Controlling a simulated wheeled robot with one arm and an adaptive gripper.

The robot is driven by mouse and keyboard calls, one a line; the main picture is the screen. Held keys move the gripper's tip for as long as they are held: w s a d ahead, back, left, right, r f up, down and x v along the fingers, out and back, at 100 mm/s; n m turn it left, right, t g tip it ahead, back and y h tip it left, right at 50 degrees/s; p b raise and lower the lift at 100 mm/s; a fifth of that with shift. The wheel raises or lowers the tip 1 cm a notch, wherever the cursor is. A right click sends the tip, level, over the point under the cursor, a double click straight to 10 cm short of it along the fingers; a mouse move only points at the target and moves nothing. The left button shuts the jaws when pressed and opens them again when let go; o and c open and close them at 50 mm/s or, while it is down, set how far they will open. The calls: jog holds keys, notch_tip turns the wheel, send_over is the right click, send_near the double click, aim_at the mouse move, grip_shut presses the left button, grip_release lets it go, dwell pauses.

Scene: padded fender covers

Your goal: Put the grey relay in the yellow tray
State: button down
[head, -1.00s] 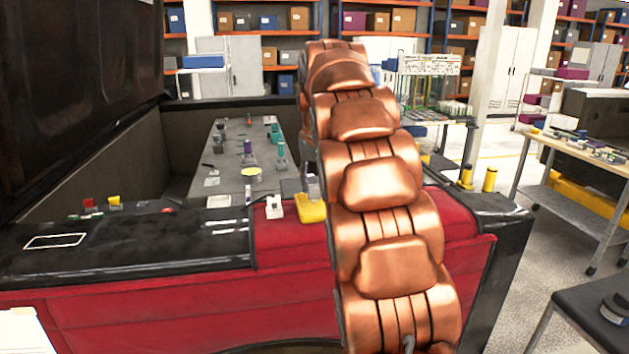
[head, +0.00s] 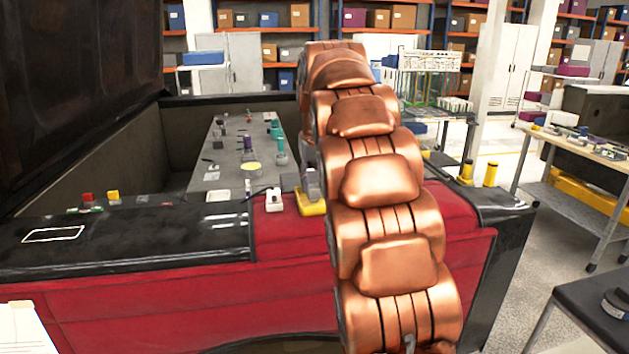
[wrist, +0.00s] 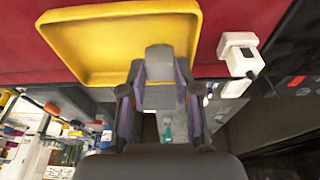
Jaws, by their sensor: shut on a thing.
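The yellow tray (wrist: 85,45) fills the upper left of the wrist view, lying on the red fender cover. It also shows in the head view (head: 309,208), partly hidden behind my arm. My gripper (wrist: 160,88) is shut on the grey relay (wrist: 160,62), a small block between the two purple-padded fingers. In the wrist view the relay overlaps the tray's near rim. I cannot tell its height above the tray. In the head view the relay (head: 312,184) appears at the tray's back part, and the fingers are mostly hidden by my arm.
A white block-like part (wrist: 240,55) stands close beside the tray; it also shows in the head view (head: 273,200). A grey bench (head: 222,180) with several small items lies beyond. The black fender edge (head: 120,235) is at left.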

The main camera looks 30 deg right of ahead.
jog(key=shift+f, duration=0.3)
jog(key=c, duration=0.7)
grip_release()
jog(key=shift+c, duration=0.2)
jog(key=c, duration=0.4)
jog(key=shift+r, duration=0.2)
